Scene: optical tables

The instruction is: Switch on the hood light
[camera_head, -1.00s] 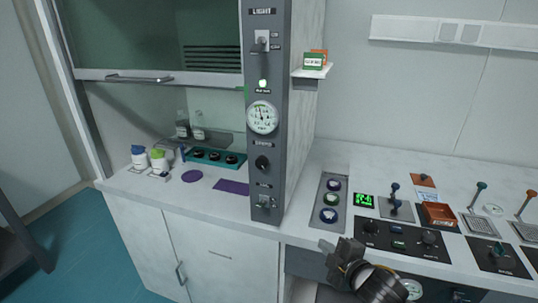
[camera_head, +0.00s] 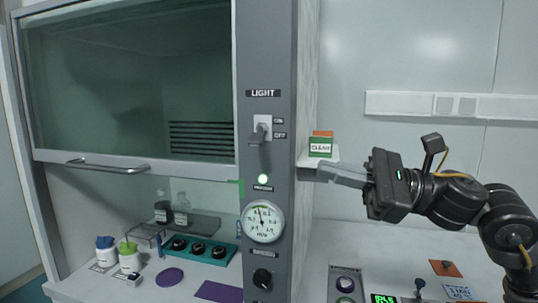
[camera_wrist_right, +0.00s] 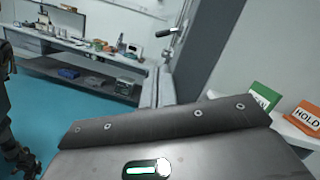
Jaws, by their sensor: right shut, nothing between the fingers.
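The LIGHT switch (camera_head: 262,124) sits high on the grey hood panel (camera_head: 270,60), with ON marked above OFF. Its grey lever (camera_head: 256,137) points down and outward, toward the OFF side. My right gripper (camera_head: 322,173) is shut and empty. In the head view it is to the right of the panel and lower than the switch, its fingertips pointing left. It appears apart from the lever. In the right wrist view, a small lever (camera_wrist_right: 166,33) juts from a grey column at the top, probably this switch. My left gripper is not in view.
A small shelf with a green CLEAN card (camera_head: 320,149) and an orange card is right behind my fingers. The green card and HOLD card (camera_wrist_right: 306,118) show close in the wrist view. Below the switch are a lit green lamp (camera_head: 262,179) and a gauge (camera_head: 263,221).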

